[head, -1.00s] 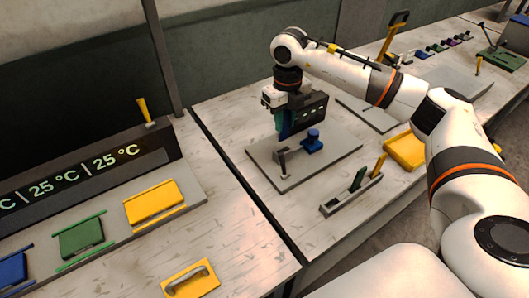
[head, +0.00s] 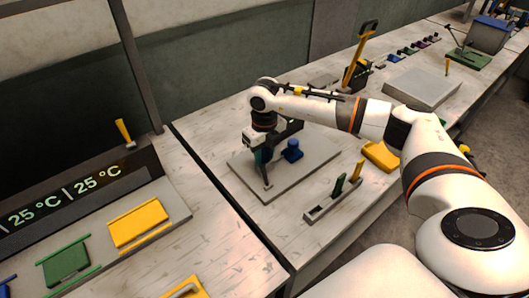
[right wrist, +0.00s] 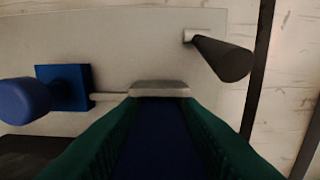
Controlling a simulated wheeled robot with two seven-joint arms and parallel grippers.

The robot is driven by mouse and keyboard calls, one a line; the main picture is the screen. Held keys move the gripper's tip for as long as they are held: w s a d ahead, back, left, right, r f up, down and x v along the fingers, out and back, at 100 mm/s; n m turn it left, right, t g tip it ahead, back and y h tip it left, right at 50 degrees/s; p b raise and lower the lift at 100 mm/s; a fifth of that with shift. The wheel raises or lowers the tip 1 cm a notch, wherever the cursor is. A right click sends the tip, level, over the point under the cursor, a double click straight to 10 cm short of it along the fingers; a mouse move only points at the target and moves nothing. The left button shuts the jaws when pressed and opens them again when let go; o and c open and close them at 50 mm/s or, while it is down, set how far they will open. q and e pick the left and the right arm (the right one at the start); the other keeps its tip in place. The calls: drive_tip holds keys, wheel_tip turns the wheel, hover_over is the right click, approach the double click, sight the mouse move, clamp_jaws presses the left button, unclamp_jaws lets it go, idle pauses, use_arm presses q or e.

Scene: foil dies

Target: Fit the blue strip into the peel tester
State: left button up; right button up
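The peel tester is a grey base plate (head: 313,165) with a blue knob (head: 292,150) and a dark-handled lever (head: 267,178). My right gripper (head: 264,160) is low over the plate, between knob and lever. In the right wrist view its green fingers are shut on the dark blue strip (right wrist: 153,145). The strip's far end meets or overlaps a small silver clamp piece (right wrist: 160,88); I cannot tell whether it is inside. The knob (right wrist: 25,100) is left of the strip there and the lever (right wrist: 222,58) is at upper right. My left gripper is out of view.
A heated bench with green (head: 66,262) and yellow (head: 138,222) plates stands left, across a dark gap.

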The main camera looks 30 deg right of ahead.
drive_tip(key=shift+o, duration=1.3)
drive_tip(key=shift+r, duration=0.2)
drive_tip(key=shift+w+r, duration=0.1)
drive_tip(key=shift+r, duration=0.2)
wheel_tip(320, 180, up, 11)
drive_tip(key=b, duration=0.3)
drive_tip(key=shift+r, duration=0.15)
